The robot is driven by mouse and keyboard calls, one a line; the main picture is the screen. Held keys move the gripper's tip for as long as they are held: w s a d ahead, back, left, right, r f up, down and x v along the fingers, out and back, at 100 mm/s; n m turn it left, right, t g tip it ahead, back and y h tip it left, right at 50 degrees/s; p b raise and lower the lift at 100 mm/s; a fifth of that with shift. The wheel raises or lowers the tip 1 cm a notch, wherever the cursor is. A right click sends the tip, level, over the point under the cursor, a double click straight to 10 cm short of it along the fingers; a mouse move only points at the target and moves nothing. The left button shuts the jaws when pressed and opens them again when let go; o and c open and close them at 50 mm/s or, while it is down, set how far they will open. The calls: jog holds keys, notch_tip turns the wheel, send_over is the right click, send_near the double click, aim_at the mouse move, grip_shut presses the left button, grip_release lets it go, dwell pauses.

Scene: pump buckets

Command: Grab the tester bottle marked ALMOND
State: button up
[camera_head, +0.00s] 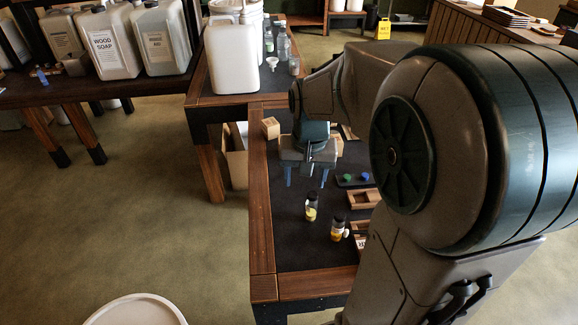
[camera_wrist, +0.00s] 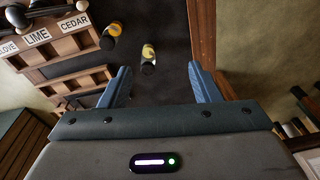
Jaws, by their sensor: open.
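Two small tester bottles with dark tops and yellow lower parts stand on the dark table top. One bottle (camera_head: 311,207) is nearer my gripper and the other bottle (camera_head: 337,230) stands to its right and closer to the camera. In the wrist view they appear as a bottle (camera_wrist: 148,58) between the finger lines and a bottle (camera_wrist: 111,36) up and left. I cannot read ALMOND on either one. My gripper (camera_head: 306,176) is open and empty, pointing down behind the bottles; its blue fingers (camera_wrist: 160,75) show in the wrist view, apart from both bottles.
A wooden rack (camera_wrist: 62,45) labelled LIME and CEDAR, with another label partly cut off, stands left in the wrist view. A dark tray (camera_head: 352,181) with green and blue items and a small wooden box (camera_head: 271,128) are on the table. The table's wooden edge (camera_head: 261,230) is left of the bottles.

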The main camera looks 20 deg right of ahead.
aim_at(313, 194)
jog(key=w+d+f+m+g, duration=0.1)
jog(key=w+d+f+m, duration=0.3)
jog(key=w, duration=0.4)
jog(key=shift+n, duration=0.5)
jog(key=f, duration=0.2)
jog(key=d+f, duration=0.1)
jog(key=f, duration=0.2)
jog(key=f+p, duration=0.1)
jog(key=f, duration=0.2)
jog(key=shift+d, duration=0.25)
jog(key=shift+s+d+f+p, duration=0.1)
jog(key=shift+f+p, duration=0.15)
jog(key=shift+f, duration=1.35)
jog(key=shift+s+d+f+p, duration=0.1)
jog(key=shift+f+p, duration=0.15)
jog(key=shift+f, duration=1.35)
jog(key=c, duration=1.1)
